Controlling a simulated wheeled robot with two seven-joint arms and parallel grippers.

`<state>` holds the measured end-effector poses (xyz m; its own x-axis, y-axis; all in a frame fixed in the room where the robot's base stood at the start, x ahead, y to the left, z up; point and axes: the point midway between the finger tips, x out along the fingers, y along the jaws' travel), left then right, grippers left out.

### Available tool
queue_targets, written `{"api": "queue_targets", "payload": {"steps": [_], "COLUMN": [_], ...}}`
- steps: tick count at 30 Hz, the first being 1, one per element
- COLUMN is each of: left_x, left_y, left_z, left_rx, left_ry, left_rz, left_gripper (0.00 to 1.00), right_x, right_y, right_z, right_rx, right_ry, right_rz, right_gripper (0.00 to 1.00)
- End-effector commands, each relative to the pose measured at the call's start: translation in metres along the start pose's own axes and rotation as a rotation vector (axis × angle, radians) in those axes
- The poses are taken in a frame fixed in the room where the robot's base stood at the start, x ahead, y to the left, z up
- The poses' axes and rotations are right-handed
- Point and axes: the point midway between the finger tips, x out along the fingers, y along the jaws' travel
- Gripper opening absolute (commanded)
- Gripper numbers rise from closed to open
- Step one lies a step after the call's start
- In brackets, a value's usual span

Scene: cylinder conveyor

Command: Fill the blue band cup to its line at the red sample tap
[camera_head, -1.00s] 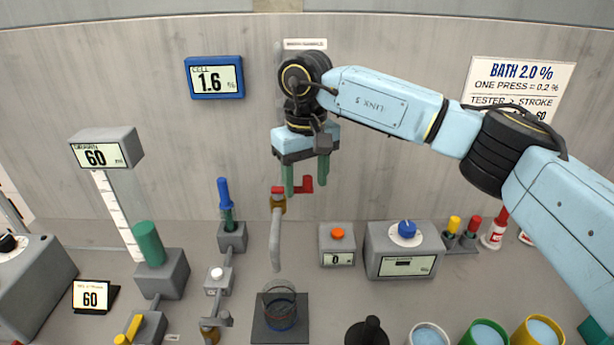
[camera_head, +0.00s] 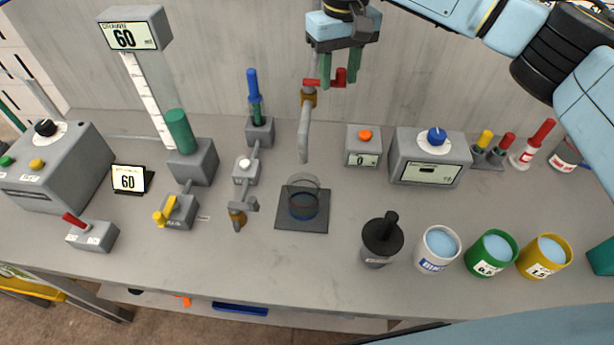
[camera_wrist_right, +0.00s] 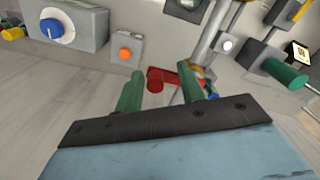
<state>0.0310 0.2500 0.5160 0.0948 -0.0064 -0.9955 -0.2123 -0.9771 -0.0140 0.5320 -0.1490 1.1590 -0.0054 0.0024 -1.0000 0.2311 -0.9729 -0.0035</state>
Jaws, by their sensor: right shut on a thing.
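The clear cup with a blue band (camera_head: 303,208) stands upright on a dark square pad (camera_head: 288,222) below the grey spout of the red tap (camera_head: 304,140). I cannot tell its liquid level. The tap's red handle (camera_head: 318,83) is at the top of the spout, and it also shows in the right wrist view (camera_wrist_right: 156,80). My right gripper (camera_head: 340,78) has its green fingers on either side of the red handle and is shut on it; in the right wrist view the fingers (camera_wrist_right: 160,95) flank it. My left gripper is not in view.
A button box reading 0 (camera_head: 363,146) and a blue-dial box (camera_head: 430,158) stand right of the spout. A yellow-lever valve (camera_head: 178,209) is left.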

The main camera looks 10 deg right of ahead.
Motion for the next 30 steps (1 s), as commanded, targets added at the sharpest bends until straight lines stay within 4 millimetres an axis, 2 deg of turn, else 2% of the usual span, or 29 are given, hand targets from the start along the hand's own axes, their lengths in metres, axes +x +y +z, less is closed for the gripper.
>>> {"api": "queue_targets", "payload": {"steps": [1, 6, 9, 23, 30], "left_x": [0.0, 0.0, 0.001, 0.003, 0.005], "left_y": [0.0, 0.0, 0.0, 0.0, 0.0], "left_z": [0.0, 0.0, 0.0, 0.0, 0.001], "left_rx": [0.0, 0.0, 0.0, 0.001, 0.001], "left_ry": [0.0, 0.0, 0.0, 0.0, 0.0], "left_rz": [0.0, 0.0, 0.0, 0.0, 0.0], "left_gripper": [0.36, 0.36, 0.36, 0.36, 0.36], "right_x": [-0.004, -0.004, -0.004, -0.003, -0.002], "right_y": [0.009, 0.007, 0.004, -0.012, -0.022], "right_z": [-0.004, -0.003, 0.001, 0.012, 0.017], "right_rx": [0.022, 0.045, 0.122, 0.407, 0.516], "right_ry": [0.015, 0.017, 0.018, 0.019, 0.015], "right_rz": [0.011, 0.011, 0.01, 0.003, -0.002], "right_gripper": [0.19, 0.19, 0.18, 0.0, 0.0]}}
